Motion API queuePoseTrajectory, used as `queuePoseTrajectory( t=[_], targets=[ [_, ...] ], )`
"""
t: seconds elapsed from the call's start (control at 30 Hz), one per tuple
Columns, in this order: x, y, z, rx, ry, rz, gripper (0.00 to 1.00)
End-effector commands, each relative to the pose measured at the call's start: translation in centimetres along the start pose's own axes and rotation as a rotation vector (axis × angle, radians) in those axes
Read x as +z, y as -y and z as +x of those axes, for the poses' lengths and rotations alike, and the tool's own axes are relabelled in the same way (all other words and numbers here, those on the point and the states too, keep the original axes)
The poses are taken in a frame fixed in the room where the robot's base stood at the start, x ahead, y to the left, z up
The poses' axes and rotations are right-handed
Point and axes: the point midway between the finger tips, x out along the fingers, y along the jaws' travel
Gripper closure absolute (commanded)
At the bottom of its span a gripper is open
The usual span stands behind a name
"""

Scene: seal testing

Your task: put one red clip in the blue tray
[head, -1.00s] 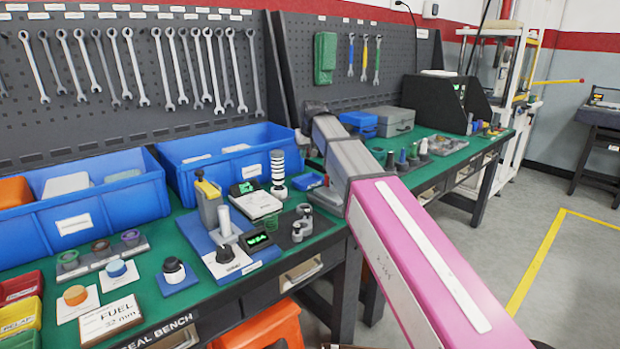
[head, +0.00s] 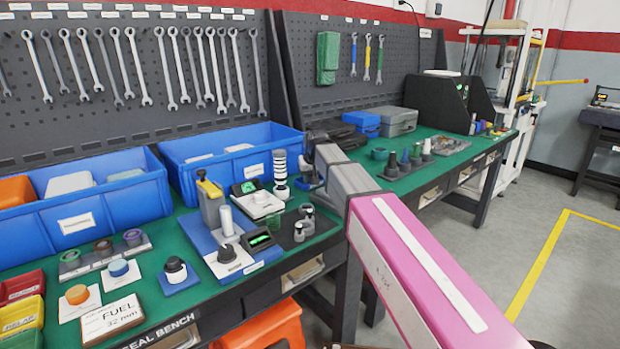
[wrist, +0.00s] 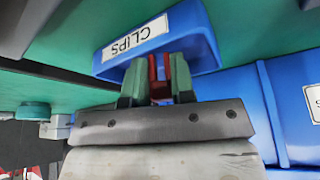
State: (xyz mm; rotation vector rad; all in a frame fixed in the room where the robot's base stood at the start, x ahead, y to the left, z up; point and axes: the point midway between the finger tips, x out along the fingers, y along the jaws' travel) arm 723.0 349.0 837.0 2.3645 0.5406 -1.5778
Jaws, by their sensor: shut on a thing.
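My gripper (wrist: 157,82) has green fingers in the wrist view, shut on a red clip (wrist: 158,77). A small blue tray (wrist: 188,22) with a white label reading CLIPS is right at the fingertips. The fingers and clip overlap the tray's opening; whether the clip touches the tray floor cannot be told. In the head view only a bit of the blue tray (head: 307,184) shows beside my arm, and my arm hides the clip and the fingers.
Large blue bins (head: 112,205) stand at the back of the green bench (head: 150,247). A black mat with small metal parts (head: 300,231) and a white-and-black striped column (head: 280,173) are close to the tray. A blue case (head: 361,123) stands farther right.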

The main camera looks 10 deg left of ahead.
Motion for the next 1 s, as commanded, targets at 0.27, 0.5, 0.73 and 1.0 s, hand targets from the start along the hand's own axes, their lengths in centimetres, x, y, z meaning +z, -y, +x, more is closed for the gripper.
queuePoseTrajectory(
  t=[0.27, 0.5, 0.73, 1.0],
  targets=[
    [0.1, 0.0, 0.2, 0.000, 0.001, 0.000, 0.71],
    [0.1, 0.0, 0.2, 0.000, 0.001, 0.000, 0.51],
    [0.0, 0.0, -0.6, 0.000, 0.000, 0.000, 0.51],
    [0.1, 0.0, -4.9, 0.000, -0.001, 0.000, 0.51]
  ],
)
